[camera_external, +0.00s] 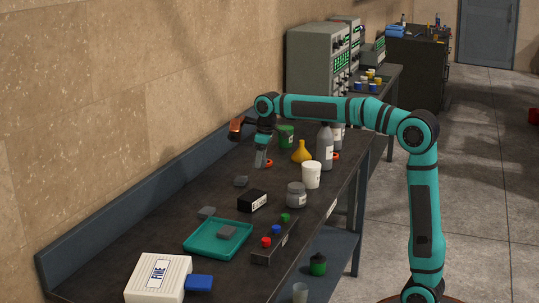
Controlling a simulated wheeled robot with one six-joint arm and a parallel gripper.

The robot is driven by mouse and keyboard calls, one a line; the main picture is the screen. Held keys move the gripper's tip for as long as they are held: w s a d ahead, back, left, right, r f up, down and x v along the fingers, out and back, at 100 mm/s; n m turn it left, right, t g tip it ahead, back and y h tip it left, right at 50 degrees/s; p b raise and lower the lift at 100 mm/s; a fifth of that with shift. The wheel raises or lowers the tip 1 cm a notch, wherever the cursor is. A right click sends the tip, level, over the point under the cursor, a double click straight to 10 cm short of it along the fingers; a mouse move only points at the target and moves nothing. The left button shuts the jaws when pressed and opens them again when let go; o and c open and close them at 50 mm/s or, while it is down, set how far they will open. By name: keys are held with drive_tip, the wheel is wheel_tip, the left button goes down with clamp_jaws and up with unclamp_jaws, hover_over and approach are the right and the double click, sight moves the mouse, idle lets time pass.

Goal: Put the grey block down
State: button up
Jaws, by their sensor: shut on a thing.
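My gripper (262,146) points down over the far half of the dark workbench (165,217). It is shut on a grey block (260,158), which shows small just under the fingers; I cannot tell whether it touches the bench top.
A yellow funnel (302,153), a grey bottle (325,148), a white cup (312,175) and a grey jar (296,195) stand right of the gripper. A green can (286,135) is behind it. A black box (252,202) is nearer. The wall bounds the left.

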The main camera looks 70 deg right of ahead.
drive_tip(key=w+a+n, duration=0.3)
drive_tip(key=a, duration=1.8)
drive_tip(key=n, duration=0.4)
hover_over(210, 246)
drive_tip(key=shift+g+y, duration=0.3)
drive_tip(key=shift+y, duration=0.1)
drive_tip(key=shift+s+d+f, duration=0.1)
drive_tip(key=shift+f, duration=2.3)
drive_tip(key=shift+s+d+f, duration=0.1)
drive_tip(key=shift+f, duration=2.25)
drive_tip(key=shift+f, duration=0.1)
drive_tip(key=o, duration=1.2)
drive_tip(key=shift+o, duration=0.2)
wheel_tip(210, 246, up, 12)
drive_tip(key=s+d, duration=0.1)
drive_tip(key=shift+s+d, duration=0.1)
drive_tip(key=shift+d, duration=0.1)
